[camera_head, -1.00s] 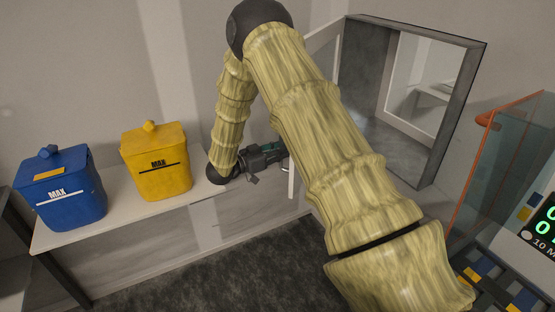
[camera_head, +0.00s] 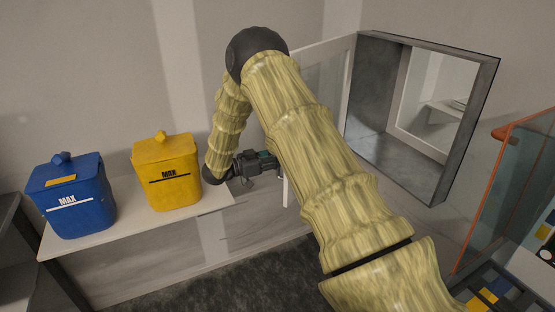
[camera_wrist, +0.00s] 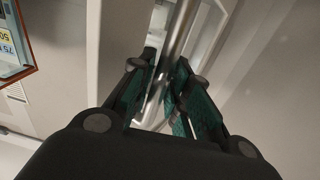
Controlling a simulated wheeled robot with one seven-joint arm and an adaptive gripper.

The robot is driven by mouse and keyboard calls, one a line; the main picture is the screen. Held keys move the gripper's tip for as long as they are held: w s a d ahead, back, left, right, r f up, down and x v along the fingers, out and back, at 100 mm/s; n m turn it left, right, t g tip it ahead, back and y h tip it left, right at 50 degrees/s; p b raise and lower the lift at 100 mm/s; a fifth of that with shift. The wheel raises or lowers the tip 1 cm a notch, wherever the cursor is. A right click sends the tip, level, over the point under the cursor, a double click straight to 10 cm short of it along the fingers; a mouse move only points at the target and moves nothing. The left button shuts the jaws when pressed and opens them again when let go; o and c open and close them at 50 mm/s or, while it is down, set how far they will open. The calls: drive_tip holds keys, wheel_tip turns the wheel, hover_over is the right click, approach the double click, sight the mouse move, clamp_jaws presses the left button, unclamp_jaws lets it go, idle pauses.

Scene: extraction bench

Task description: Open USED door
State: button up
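The door (camera_head: 343,85), a glass pane in a pale frame, stands swung out to the left of the grey box-like opening (camera_head: 375,75). No USED label is readable. My gripper (camera_head: 268,162) is at the door's outer side in the head view, beside a pale vertical bar (camera_head: 286,190), partly behind my arm. In the wrist view, my green-padded fingers (camera_wrist: 165,78) close around a slanted metal bar handle (camera_wrist: 181,32). Exact pad contact is partly hidden.
A blue MAX bin (camera_head: 72,205) and a yellow MAX bin (camera_head: 168,185) stand on a pale shelf (camera_head: 120,232) left of my gripper. An orange-edged glass panel (camera_head: 510,190) stands at the right. Dark floor (camera_head: 220,285) shows below the shelf.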

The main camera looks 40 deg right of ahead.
drive_tip(key=shift+o, duration=0.8)
drive_tip(key=shift+a, duration=0.15)
drive_tip(key=v, duration=1.1)
drive_tip(key=shift+a, duration=0.3)
drive_tip(key=shift+w, duration=0.15)
